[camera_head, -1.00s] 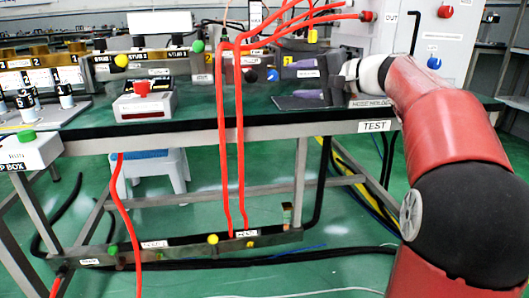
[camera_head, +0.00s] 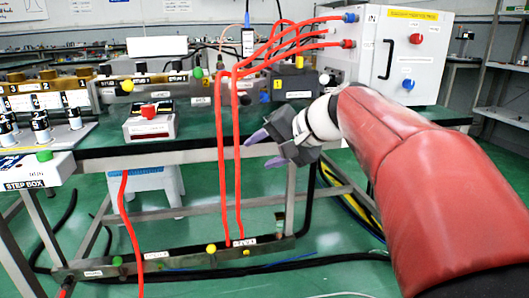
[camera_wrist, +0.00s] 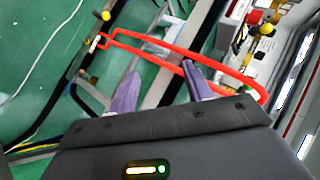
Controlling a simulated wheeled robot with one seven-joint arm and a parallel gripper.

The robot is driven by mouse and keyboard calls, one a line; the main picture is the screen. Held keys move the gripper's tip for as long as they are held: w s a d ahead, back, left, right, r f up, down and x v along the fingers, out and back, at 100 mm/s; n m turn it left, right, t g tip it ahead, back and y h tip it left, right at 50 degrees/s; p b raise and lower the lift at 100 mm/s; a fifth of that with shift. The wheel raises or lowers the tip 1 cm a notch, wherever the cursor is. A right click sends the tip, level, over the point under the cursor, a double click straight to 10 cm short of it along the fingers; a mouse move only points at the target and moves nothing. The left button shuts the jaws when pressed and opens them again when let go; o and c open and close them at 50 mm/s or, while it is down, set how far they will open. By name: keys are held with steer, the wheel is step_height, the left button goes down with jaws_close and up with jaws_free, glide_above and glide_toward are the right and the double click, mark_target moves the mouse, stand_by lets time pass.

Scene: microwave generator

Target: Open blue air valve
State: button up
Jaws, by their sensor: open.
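Several blue parts show in the head view, and I cannot tell for certain which is the air valve. A small blue knob (camera_head: 264,97) sits on the bench fixture, just above my gripper. A round blue knob (camera_head: 408,84) is on the front of the white box. A blue fitting (camera_head: 349,17) is at the top of that box's side. My gripper (camera_head: 262,149) is open and empty, with purple fingers, in front of the bench edge. In the wrist view its fingers (camera_wrist: 160,75) are spread, with red hoses beyond; no blue knob is clear there.
Red hoses (camera_head: 222,150) run from the lower rail (camera_head: 190,258) up to the white box (camera_head: 440,60). The green-topped bench (camera_head: 195,140) lies behind my gripper. A button box (camera_head: 150,122) stands at the left. The floor below my gripper is mostly free.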

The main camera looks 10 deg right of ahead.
steer(key=shift+s+a+f+g+h, duration=0.3)
steer(key=shift+s+f+h, duration=0.15)
steer(key=shift+s, duration=0.3)
steer(key=shift+s, duration=0.1)
